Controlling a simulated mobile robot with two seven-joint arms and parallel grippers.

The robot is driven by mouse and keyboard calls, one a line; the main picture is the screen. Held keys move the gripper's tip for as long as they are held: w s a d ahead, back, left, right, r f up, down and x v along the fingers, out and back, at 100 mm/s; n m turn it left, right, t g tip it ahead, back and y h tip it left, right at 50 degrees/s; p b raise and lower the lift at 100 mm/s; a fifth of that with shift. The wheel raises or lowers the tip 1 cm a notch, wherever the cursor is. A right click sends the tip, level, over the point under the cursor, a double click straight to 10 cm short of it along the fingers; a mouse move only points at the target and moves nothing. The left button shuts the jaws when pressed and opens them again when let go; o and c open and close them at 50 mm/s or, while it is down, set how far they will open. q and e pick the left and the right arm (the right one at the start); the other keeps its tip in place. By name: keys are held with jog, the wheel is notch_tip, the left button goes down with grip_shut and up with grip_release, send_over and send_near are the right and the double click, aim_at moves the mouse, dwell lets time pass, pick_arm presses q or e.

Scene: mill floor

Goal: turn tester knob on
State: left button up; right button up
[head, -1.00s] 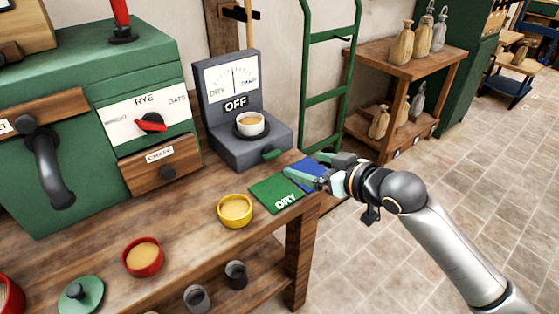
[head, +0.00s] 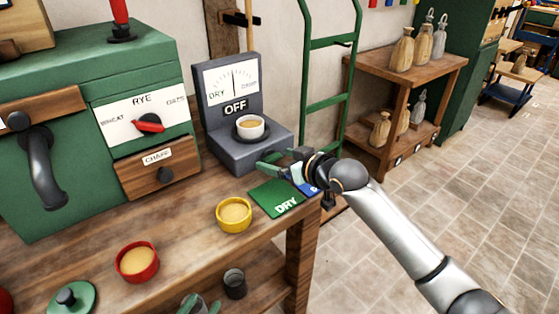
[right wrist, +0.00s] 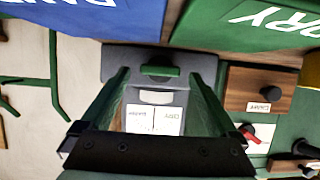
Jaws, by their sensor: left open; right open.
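The grey tester (head: 235,140) stands on the bench with its display reading OFF and a cup (head: 250,126) on its round plate. Its green knob (right wrist: 160,70) is on the front, seen between the fingers in the right wrist view. My right gripper (head: 272,160) is open and empty, at the tester's front right corner, partly covering the knob in the head view. Its fingers also show in the right wrist view (right wrist: 160,78), apart from each other. My left gripper (head: 200,305) is just in view at the bottom edge, open, mostly cut off.
A green DRY card (head: 277,198) and a blue card (head: 311,188) lie in front of the tester. A yellow bowl (head: 234,215) and red bowl (head: 137,262) stand on the bench. A green machine (head: 70,90) stands to the left.

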jog(key=c, duration=1.4)
jog(key=shift+w+d+m+g+y+p, duration=0.1)
jog(key=shift+m+g+y+p, duration=0.4)
jog(key=shift+p, duration=0.65)
jog(key=shift+d+m+p, duration=0.1)
jog(key=shift+m+p, duration=0.25)
jog(key=shift+m, duration=0.35)
pick_arm(q)
jog(key=s+f+n+g+b, duration=0.1)
jog(key=s+f+g, duration=0.3)
jog(key=s+f, duration=0.2)
jog(key=shift+d+f+y, duration=0.25)
jog(key=shift+f+y, duration=0.05)
jog(key=shift+f, duration=1)
pick_arm(e)
jog(key=shift+w+d+f+m+g+y, duration=0.1)
jog(key=shift+m+g+y, duration=0.05)
jog(key=shift+m+y, duration=0.35)
jog(key=shift+w+d+f+m+g+y, duration=0.15)
jog(key=shift+m+y, duration=0.25)
jog(key=shift+m, duration=0.2)
jog(key=shift+s+a, duration=0.1)
pick_arm(q)
jog(key=shift+a, duration=0.1)
